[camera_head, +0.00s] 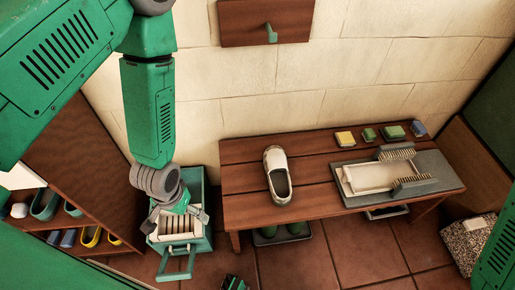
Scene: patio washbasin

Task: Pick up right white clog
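A single white clog (273,160) with a dark opening and a grey sole edge rests upright on the brown wooden bench, left of its middle. No second white clog shows. My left gripper (175,222) hangs over the green crate (205,185), left of the bench and apart from the clog. Its grey fingers look spread, with no object seen held between them. On the right, part of my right arm (499,250) shows at the edge. A small green and dark part at the bottom edge may be my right gripper (235,283); it is cut off.
A grey tray (440,168) with a white basin and brushes sits on the bench's right side. Sponges (345,138) line the back. Green footwear stands on a tray (282,236) below. A shelf with shoes (45,204) is left. Bench space around the clog is clear.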

